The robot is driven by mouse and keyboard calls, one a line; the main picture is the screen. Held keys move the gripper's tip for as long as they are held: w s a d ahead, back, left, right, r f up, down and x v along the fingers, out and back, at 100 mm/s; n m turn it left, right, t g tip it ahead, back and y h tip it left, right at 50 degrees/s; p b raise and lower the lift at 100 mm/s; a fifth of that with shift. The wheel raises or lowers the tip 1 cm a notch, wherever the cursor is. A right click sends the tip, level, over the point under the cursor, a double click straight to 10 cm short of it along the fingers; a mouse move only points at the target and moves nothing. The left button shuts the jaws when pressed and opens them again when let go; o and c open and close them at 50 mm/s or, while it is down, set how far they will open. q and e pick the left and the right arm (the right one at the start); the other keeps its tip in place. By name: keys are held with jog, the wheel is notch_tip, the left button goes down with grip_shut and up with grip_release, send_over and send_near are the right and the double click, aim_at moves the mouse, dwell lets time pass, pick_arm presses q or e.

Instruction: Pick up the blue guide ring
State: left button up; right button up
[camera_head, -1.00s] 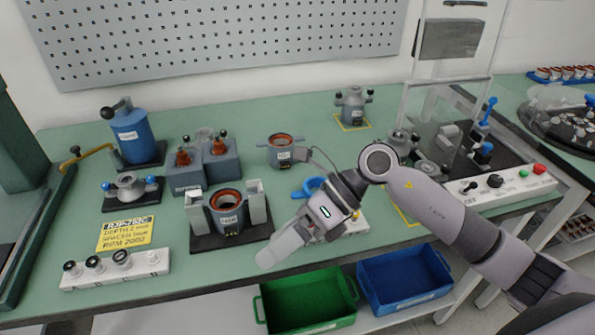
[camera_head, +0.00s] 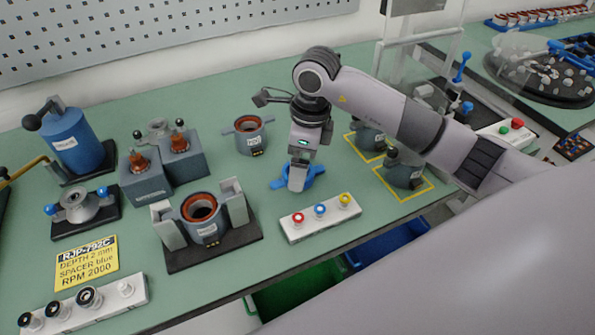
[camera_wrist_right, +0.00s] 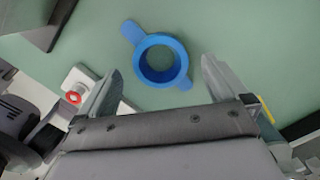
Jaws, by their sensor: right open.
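The blue guide ring (camera_head: 313,170) lies flat on the green bench, with a tab sticking out on each side. In the head view my right gripper (camera_head: 297,186) points down at it and covers part of it. In the right wrist view the whole ring (camera_wrist_right: 179,73) shows, with its round hole open to the bench. There my right gripper (camera_wrist_right: 158,80) is open, its two fingers apart on either side of the ring. Nothing is between the fingers but the ring below; I cannot tell the height gap. My left gripper is not in view.
A white block with red, blue and yellow rings (camera_head: 321,222) stands just in front of the ring. A stator in a black-based fixture (camera_head: 206,259) is to the left, and another stator (camera_head: 250,141) stands behind. Yellow-framed parts (camera_head: 403,196) are to the right.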

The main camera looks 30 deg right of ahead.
notch_tip(320, 180, down, 2)
jog(key=shift+w+a+f, duration=0.1)
jog(key=shift+a, duration=0.05)
jog(key=c, duration=1.1)
